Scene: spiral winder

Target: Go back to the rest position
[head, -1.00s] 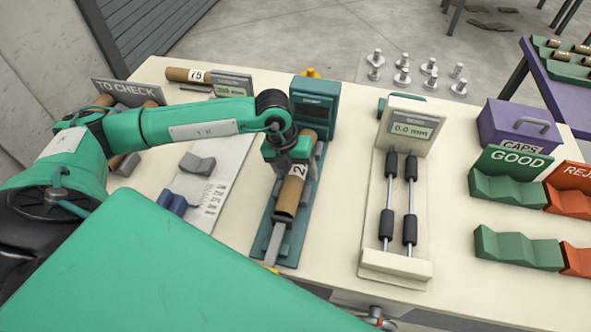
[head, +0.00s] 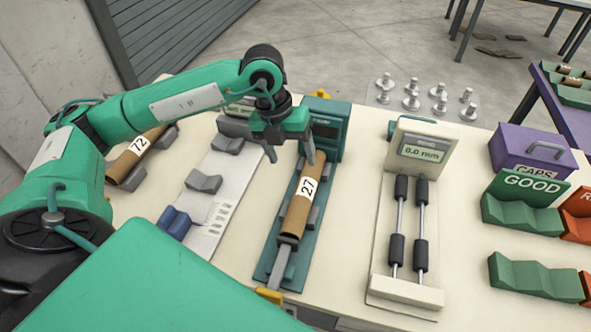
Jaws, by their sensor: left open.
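My left gripper (head: 290,156) is open and empty, in the air above the upper end of a brown cardboard tube (head: 297,216) labelled 27. The fingers are apart from each other, and nothing is between them. The tube lies along the teal measuring fixture (head: 276,262), held in its cradle. The fixture's dark display is partly hidden behind my gripper. My right gripper is not in view.
A tube labelled 72 (head: 131,155) lies in a grey holder at left. A gauge with two rollers (head: 420,152) reads 0.0 mm. Green trays (head: 522,213) by the GOOD sign, orange trays, a purple CAPS box (head: 528,150) and metal caps stand at right.

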